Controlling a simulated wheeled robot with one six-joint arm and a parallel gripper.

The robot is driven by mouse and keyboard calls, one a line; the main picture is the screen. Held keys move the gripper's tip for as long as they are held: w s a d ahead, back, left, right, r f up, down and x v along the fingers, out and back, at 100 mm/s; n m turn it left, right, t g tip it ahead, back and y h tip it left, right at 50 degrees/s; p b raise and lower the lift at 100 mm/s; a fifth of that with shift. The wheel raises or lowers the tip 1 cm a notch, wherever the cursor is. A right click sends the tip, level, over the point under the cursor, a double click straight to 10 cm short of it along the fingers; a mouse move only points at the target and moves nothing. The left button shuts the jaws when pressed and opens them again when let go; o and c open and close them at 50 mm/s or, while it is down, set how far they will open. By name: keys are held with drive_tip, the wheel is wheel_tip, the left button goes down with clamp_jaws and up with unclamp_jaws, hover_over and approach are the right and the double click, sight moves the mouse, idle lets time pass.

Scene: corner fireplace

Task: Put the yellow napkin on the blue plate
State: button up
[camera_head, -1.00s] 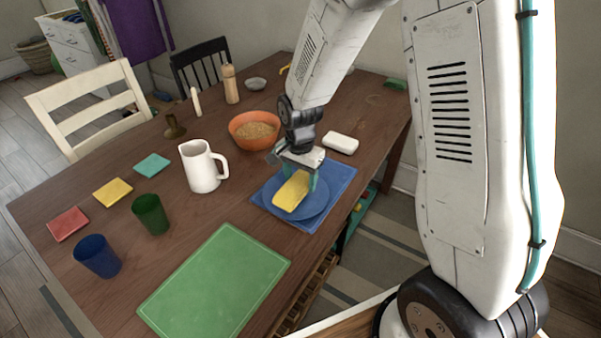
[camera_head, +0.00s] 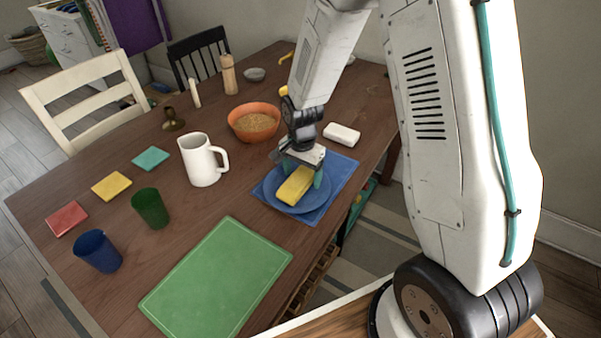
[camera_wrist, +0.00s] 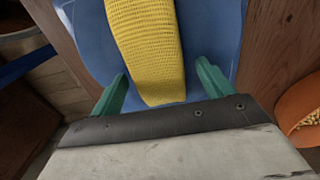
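The yellow napkin (camera_head: 294,186), a folded textured strip, lies on the blue plate (camera_head: 314,199). The plate stands on a blue placemat (camera_head: 345,171) at the table's right edge. My gripper (camera_head: 303,177) is low over the plate at the napkin's far end. In the wrist view the napkin (camera_wrist: 147,45) runs between the two green fingers (camera_wrist: 161,85), with a gap on each side, so the gripper is open and not holding it. Blue plate surface (camera_wrist: 88,45) shows beside the napkin. The fingertips' exact height above the plate cannot be told.
An orange bowl (camera_head: 254,123) and a white block (camera_head: 342,134) stand behind my gripper. A white pitcher (camera_head: 201,160) is to the left, a green board (camera_head: 217,280) in front. Green (camera_head: 150,208) and blue (camera_head: 97,251) cups and several coloured squares are further left.

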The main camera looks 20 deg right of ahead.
sight(302, 174)
wheel_tip(302, 174, up, 12)
drive_tip(key=r, duration=0.1)
drive_tip(key=s+d+r+n, duration=0.2)
drive_tip(key=s+r+n, duration=0.3)
drive_tip(key=s+r, duration=0.6)
drive_tip(key=s+r+n, duration=0.2)
drive_tip(key=s+n, duration=0.1)
drive_tip(key=s, duration=0.5)
drive_tip(key=s+r+n+t, duration=0.1)
drive_tip(key=s+r+n, duration=0.2)
drive_tip(key=s, duration=0.5)
drive_tip(key=shift+a, duration=0.15)
